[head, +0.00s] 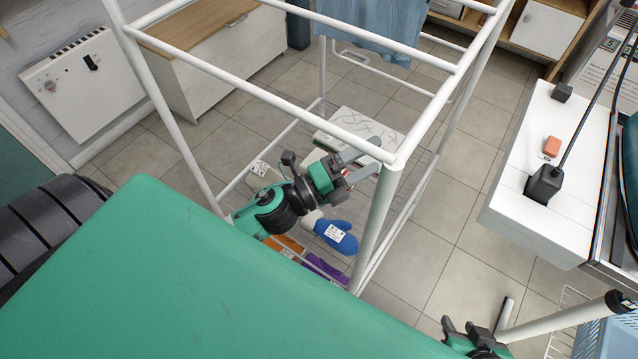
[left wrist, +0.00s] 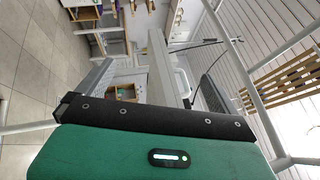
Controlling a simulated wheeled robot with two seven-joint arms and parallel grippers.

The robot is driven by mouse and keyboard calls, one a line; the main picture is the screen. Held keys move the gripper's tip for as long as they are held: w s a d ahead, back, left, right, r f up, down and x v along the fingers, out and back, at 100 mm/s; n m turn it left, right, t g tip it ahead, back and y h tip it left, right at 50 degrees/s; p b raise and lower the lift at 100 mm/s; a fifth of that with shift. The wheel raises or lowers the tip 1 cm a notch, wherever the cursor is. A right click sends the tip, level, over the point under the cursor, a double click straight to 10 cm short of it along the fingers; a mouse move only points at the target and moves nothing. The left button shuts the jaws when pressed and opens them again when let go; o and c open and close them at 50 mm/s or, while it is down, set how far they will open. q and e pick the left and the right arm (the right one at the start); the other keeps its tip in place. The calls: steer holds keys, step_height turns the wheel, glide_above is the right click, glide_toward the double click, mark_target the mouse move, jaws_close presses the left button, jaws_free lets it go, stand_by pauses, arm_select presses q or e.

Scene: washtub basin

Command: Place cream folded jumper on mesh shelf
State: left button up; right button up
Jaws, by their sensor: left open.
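I cannot surely identify the cream folded jumper. The mesh shelf (head: 420,160) is the wire level low in the white frame. A flat white patterned item (head: 358,128) lies at its far end. My left gripper (head: 368,160) is open, beside the near corner post, which partly hides it.
White rack posts and rails (head: 378,215) surround my left arm. A blue mitt-shaped item (head: 337,236), an orange item (head: 288,245) and a purple item (head: 326,268) lie low inside. A white counter (head: 560,190) stands at right. Tiled floor (head: 460,220) is open between.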

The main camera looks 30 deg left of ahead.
arm_select(q)
steer(key=s+a+f+n+g+y, duration=0.1)
steer(key=a+f+n+y, duration=0.3)
steer(key=n, duration=0.5)
steer(key=s+a+f+n+g+y, duration=0.1)
steer(key=s+f+n+y, duration=0.1)
steer(key=f+n+y, duration=0.35)
steer(key=s+d+f+n+g, duration=0.3)
steer(key=s+f+n+g, duration=0.4)
steer(key=s+n, duration=0.3)
steer(key=shift+s+d+f, duration=0.2)
steer(key=shift+s+f, duration=0.15)
steer(key=shift+s, duration=0.25)
steer(key=shift+h, duration=0.25)
